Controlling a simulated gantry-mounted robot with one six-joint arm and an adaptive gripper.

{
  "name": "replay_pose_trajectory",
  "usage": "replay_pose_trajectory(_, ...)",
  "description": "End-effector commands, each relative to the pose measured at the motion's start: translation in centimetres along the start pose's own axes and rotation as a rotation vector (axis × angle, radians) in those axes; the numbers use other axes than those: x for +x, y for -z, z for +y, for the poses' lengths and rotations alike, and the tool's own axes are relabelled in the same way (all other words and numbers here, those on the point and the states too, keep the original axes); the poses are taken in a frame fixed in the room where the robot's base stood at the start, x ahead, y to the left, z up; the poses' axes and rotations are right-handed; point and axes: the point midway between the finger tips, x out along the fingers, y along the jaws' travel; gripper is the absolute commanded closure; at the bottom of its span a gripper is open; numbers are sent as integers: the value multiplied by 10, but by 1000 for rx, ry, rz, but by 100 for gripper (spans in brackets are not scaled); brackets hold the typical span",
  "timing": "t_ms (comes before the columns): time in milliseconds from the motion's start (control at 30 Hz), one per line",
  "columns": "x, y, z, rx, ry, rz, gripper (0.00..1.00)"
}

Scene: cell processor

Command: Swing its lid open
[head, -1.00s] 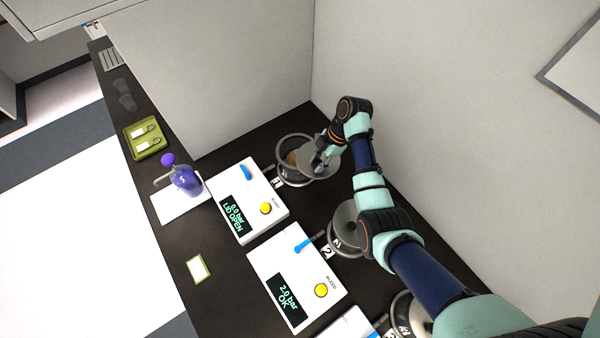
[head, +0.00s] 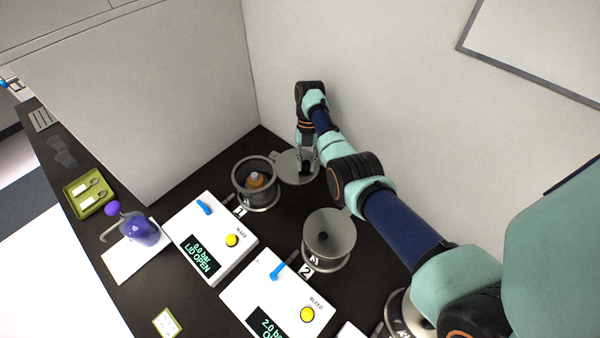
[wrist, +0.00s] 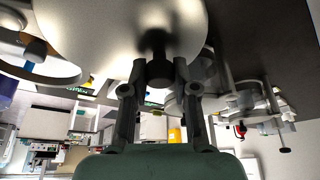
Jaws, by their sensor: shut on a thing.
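Vessel 1 (head: 256,199) is a round metal pot beside the first white control box, with its mouth uncovered. An orange-brown item with a pale top (head: 256,180) shows inside it. Its grey disc lid (head: 290,170) is swung out to the right of the pot, clear of the mouth. My gripper (head: 306,163) is at the lid and shut on its knob. In the wrist view the lid (wrist: 110,35) fills the top, and its dark knob (wrist: 159,72) sits between the fingertips of my gripper (wrist: 157,88).
The first control box (head: 212,232) reads 0.0 bar, LID OPEN. Vessel 2 (head: 328,257) is lidded, beside a second box (head: 250,290) reading 2.0 bar. A purple flask (head: 140,230) and green tray (head: 90,198) stand left. The walls are close behind my arm.

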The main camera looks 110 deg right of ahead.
Motion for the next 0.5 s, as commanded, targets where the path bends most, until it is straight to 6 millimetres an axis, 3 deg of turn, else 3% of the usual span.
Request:
replay_pose_trajectory(200, -1, -15, -5, -103, 42, -5, 100)
replay_pose_trajectory(500, -6, -21, -8, -166, 68, -5, 100)
